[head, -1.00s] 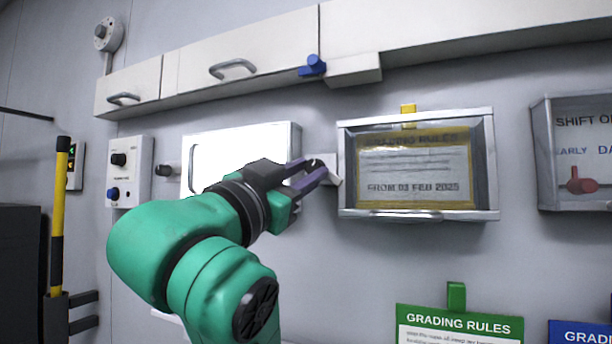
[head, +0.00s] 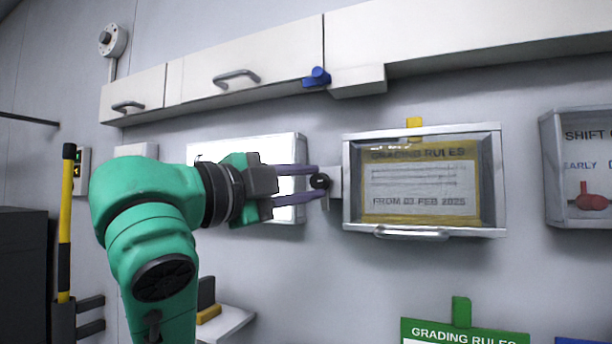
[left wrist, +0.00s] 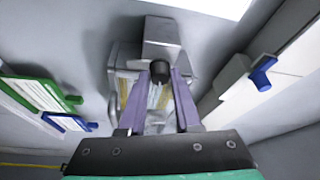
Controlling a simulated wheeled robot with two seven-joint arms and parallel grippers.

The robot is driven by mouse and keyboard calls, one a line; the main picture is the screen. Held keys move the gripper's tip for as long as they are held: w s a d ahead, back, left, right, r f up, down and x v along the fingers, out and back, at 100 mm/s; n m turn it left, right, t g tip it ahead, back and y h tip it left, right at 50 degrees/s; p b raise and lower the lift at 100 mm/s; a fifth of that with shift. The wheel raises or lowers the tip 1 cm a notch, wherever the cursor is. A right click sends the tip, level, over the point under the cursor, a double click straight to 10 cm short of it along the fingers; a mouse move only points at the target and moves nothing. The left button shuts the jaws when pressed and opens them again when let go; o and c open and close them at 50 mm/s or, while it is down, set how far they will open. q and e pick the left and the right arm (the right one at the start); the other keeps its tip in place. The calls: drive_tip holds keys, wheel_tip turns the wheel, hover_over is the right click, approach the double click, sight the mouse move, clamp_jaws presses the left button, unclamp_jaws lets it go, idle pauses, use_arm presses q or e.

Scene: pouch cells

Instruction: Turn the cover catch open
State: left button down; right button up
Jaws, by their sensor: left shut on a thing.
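The glass-fronted case (head: 423,128) with the yellow "Grading Rules" sheet (head: 420,188) hangs on the wall, its cover closed. A black catch knob (head: 320,181) sits on a light bracket (head: 335,184) at the case's left edge. It also shows in the left wrist view (left wrist: 160,71). My left gripper (head: 314,183) reaches in from the left, its purple fingers on either side of the knob and shut on it. In the left wrist view my left gripper (left wrist: 162,78) points straight at the knob. My right gripper is in neither view.
A blue knob (head: 317,76) sits on the overhead cabinets (head: 245,75) above. A white panel (head: 290,152) is behind my left gripper. A green "Grading Rules" card (head: 462,330) hangs below the case. Another case (head: 552,170) is at the right.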

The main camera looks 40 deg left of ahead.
use_arm(q)
drive_tip(key=shift+a+r+m, duration=0.1)
drive_tip(key=shift+r+m, duration=0.1)
drive_tip(key=shift+m, duration=0.4)
drive_tip(key=shift+g+p, duration=0.3)
drive_tip(key=c, duration=0.6)
unclamp_jaws()
drive_tip(key=shift+w+f, duration=0.15)
drive_tip(key=shift+s, duration=0.5)
drive_tip(key=s+b, duration=0.2)
drive_tip(key=s, duration=1.1)
drive_tip(key=shift+s+a+f, duration=0.25)
drive_tip(key=shift+a+f, duration=0.15)
drive_tip(key=shift+a, duration=0.05)
